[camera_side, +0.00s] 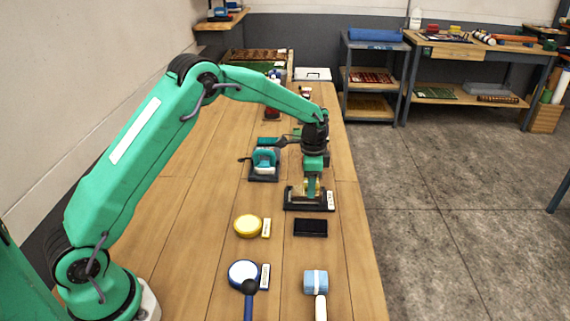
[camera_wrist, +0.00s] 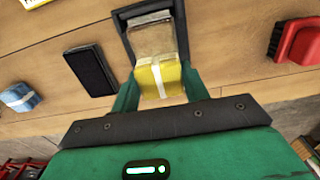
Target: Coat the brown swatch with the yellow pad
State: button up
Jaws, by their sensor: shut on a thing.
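My gripper (camera_side: 312,190) is shut on the yellow pad (camera_wrist: 160,82), a block with a white band, which shows between the fingers in the wrist view. The brown swatch (camera_wrist: 152,38) lies just beyond the pad, inside a dark frame (camera_wrist: 181,22). In the side view the dark frame (camera_side: 292,206) sits on the bench under my gripper, with a white label at its right end. The pad is low over the near part of the swatch. I cannot tell whether they touch. The pad hides part of the swatch.
A black slab (camera_side: 310,227) lies in front of the frame. A yellow round dish (camera_side: 246,225), a blue-rimmed dish (camera_side: 242,271) with a dark-handled tool, and a light blue pad (camera_side: 316,281) are nearer. A teal device (camera_side: 264,160) stands left. A red object (camera_wrist: 298,40) is at the right.

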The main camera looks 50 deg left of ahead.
aim_at(322, 191)
jog(key=shift+w+d, duration=1.1)
jog(key=shift+d, duration=0.1)
jog(key=shift+s+a, duration=3.35)
notch_tip(322, 191, up, 8)
